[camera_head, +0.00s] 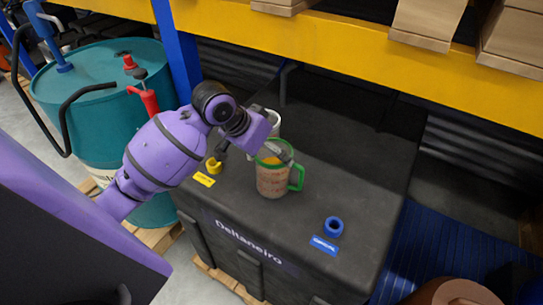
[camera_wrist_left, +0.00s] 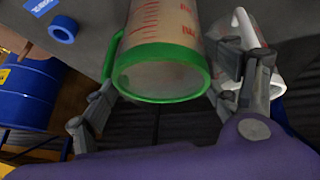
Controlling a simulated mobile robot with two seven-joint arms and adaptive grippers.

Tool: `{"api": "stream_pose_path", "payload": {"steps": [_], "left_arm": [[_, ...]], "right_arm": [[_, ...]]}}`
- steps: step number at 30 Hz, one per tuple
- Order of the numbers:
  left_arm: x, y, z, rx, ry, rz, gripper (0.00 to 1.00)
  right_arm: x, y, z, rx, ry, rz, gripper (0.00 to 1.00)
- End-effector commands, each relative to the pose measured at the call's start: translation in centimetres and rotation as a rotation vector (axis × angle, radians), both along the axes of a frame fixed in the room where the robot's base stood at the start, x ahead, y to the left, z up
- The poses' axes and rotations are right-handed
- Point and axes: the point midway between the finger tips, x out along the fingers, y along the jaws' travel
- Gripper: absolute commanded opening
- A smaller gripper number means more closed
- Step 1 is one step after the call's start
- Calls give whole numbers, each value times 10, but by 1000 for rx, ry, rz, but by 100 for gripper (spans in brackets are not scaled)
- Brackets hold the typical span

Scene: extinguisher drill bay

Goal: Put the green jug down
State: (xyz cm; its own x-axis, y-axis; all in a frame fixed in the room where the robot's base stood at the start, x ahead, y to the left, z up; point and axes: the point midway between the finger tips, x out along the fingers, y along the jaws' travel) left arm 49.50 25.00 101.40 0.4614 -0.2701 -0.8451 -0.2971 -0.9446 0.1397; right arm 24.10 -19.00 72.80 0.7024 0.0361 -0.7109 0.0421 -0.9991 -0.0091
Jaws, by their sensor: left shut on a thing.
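The green jug (camera_head: 272,180) is a clear measuring jug with red markings, a green rim and a green handle on its right. It is upright over the top of the black box (camera_head: 313,190); I cannot tell whether its base touches. My left gripper (camera_head: 272,153) is shut on it near the rim, reaching in from the left. In the left wrist view the jug (camera_wrist_left: 160,75) sits between the two fingers, rim towards the camera. A white jug (camera_head: 274,119) stands just behind it, partly hidden by my gripper. My right gripper is not in view.
A blue ring (camera_head: 334,226) with a blue label (camera_head: 325,245) lies front right on the box. A yellow ring (camera_head: 213,166) and yellow label (camera_head: 204,179) are at its left. A teal drum (camera_head: 100,75) stands left; a yellow shelf beam (camera_head: 350,45) crosses behind. The box's right side is clear.

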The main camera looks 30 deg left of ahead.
Motion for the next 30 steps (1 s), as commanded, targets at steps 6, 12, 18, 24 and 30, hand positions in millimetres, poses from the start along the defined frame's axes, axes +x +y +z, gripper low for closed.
{"api": "stream_pose_path", "payload": {"steps": [6, 12, 18, 24, 30], "left_arm": [[1, -1, -15, -2, -6, -1, 18], [0, -1, -16, -2, -4, -1, 18], [-1, -1, -19, -1, 0, -1, 95], [-1, -1, -19, -1, 0, -1, 100], [-1, -1, -19, -1, 0, -1, 100]], "right_arm": [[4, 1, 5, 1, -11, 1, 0], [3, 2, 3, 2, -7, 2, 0], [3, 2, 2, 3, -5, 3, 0], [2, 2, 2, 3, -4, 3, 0], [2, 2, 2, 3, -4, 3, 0]]}}
